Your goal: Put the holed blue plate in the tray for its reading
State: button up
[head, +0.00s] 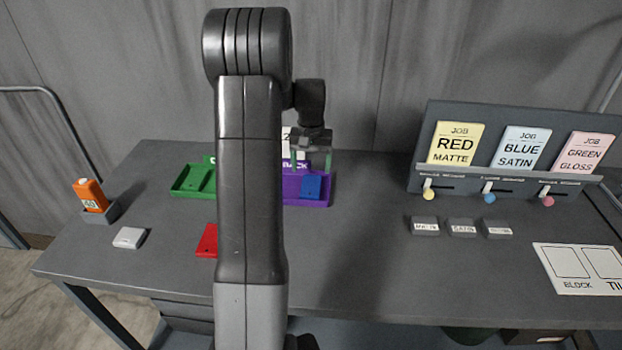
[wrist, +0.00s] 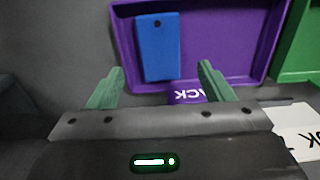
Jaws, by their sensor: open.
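The holed blue plate (wrist: 158,50) lies inside the purple tray (wrist: 225,75), near its left end in the wrist view, with one dark hole near its far edge. In the head view the blue plate (head: 312,186) shows at the right end of the purple tray (head: 305,203). My gripper (wrist: 160,80) is open and empty, its two green fingers apart. In the head view my gripper (head: 312,163) is just above the back of the purple tray. A green tray (head: 190,190) stands left of it, partly hidden by my arm.
A red plate (head: 207,241) lies in front of the trays, partly behind my arm. An orange device (head: 91,195) in a grey holder and a small white block (head: 129,238) are at the left. A job-card board (head: 510,185), several small labelled blocks and a white sheet (head: 580,270) are at the right.

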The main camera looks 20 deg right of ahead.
notch_tip(320, 180, up, 6)
jog(key=shift+f, duration=0.15)
dwell(2.2)
